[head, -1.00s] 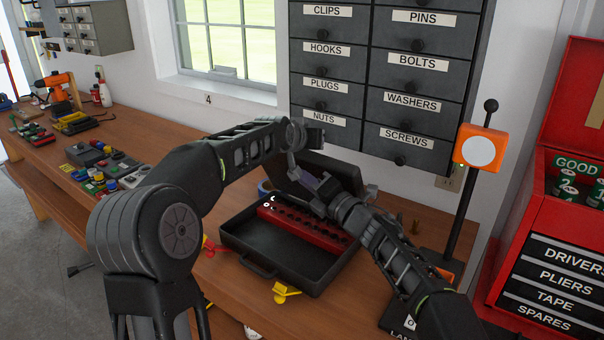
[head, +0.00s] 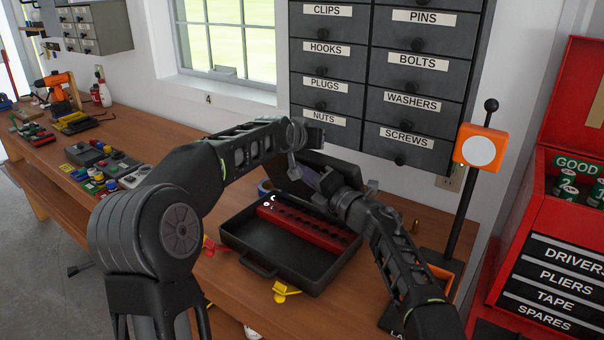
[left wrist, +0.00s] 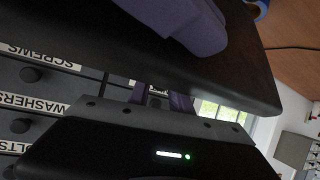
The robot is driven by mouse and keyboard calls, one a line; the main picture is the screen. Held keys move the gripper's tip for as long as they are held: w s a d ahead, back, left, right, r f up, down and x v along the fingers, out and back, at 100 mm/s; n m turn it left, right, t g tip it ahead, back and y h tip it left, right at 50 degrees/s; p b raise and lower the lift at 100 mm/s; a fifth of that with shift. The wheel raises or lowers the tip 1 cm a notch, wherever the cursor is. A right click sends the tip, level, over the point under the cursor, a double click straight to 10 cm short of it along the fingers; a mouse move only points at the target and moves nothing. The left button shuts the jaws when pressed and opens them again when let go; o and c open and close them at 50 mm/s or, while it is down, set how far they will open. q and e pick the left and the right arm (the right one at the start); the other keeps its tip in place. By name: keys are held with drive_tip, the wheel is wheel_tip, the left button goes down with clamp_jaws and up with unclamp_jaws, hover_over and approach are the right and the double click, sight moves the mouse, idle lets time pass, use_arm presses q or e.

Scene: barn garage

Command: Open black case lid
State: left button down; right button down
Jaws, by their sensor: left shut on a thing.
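The black case (head: 262,256) lies on the wooden bench with its lid (head: 339,163) raised at the back. A red rack with holes (head: 300,228) sits inside the case. My left gripper (head: 294,172) is at the raised lid. In the left wrist view the lid (left wrist: 170,62) is a dark panel between the fingers of my left gripper (left wrist: 182,65), which is shut on it. My right gripper (head: 324,197) is over the right part of the case, near the lid. Its fingertips are partly hidden, and I cannot tell whether it touches the lid.
Labelled drawers (head: 375,75) hang behind the case. An orange-headed stand (head: 480,147) and a red tool chest (head: 545,250) are at the right. Yellow clips (head: 284,291) and red clips (head: 212,245) lie beside the case. Small devices (head: 110,170) cover the bench at left.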

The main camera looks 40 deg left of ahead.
use_arm(q)
drive_tip(key=shift+s+f, duration=0.1)
drive_tip(key=shift+f, duration=0.6)
use_arm(e)
drive_tip(key=shift+w+d+r+t, duration=0.4)
drive_tip(key=shift+w+d+r, duration=0.05)
drive_tip(key=shift+w+r, duration=0.15)
use_arm(q)
drive_tip(key=c, duration=1.4)
unclamp_jaws()
drive_tip(key=shift+o, duration=1.1)
drive_tip(key=shift+a, duration=0.1)
drive_tip(key=shift+s, duration=0.15)
drive_tip(key=r+v, duration=0.1)
drive_tip(key=v, duration=1.1)
drive_tip(key=shift+w+d, duration=0.3)
use_arm(e)
drive_tip(key=shift+s+a+f, duration=0.15)
drive_tip(key=shift+a+f, duration=0.15)
drive_tip(key=shift+f, duration=0.05)
use_arm(q)
drive_tip(key=shift+r, duration=0.15)
